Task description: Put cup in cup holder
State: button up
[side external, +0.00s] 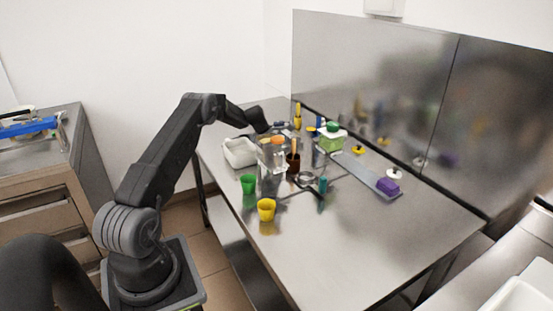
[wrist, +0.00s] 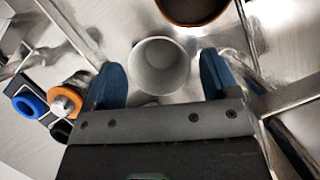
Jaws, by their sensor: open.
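In the wrist view my gripper (wrist: 161,82) is open, with one blue fingertip on each side of a pale grey round cup (wrist: 160,66). The cup's mouth faces the camera and it looks empty. Whether the fingers touch it cannot be told. In the side view the end of my arm is over the crowded far-left part of the table, and the fingertips are not clear there. A green cup (side external: 248,184) and a yellow cup (side external: 266,210) stand near the front edge. A brown cup (side external: 293,161) stands farther back. I cannot tell which thing is the cup holder.
A white tub (side external: 240,153) stands at the table's left edge. A green-lidded container (side external: 332,138) and a purple block (side external: 388,186) on a long metal strip lie farther back. In the wrist view, blue and orange rings (wrist: 66,97) are at the left. The table's right front is clear.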

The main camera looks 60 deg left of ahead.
jog(key=v, duration=0.9)
jog(key=shift+s+r, duration=0.1)
jog(key=shift+r, duration=0.2)
jog(key=shift+c, duration=1.2)
notch_tip(320, 180, up, 9)
jog(key=w+d+m+g+y, duration=0.5)
jog(key=m, duration=0.4)
jog(key=x, duration=0.6)
jog(key=d+x, duration=0.1)
jog(key=x, duration=0.5)
jog(key=d+x, duration=0.1)
jog(key=x, duration=0.5)
jog(key=shift+w+a+f, duration=0.2)
jog(key=shift+w+f, duration=0.05)
jog(key=shift+f, duration=0.4)
jog(key=c, duration=0.7)
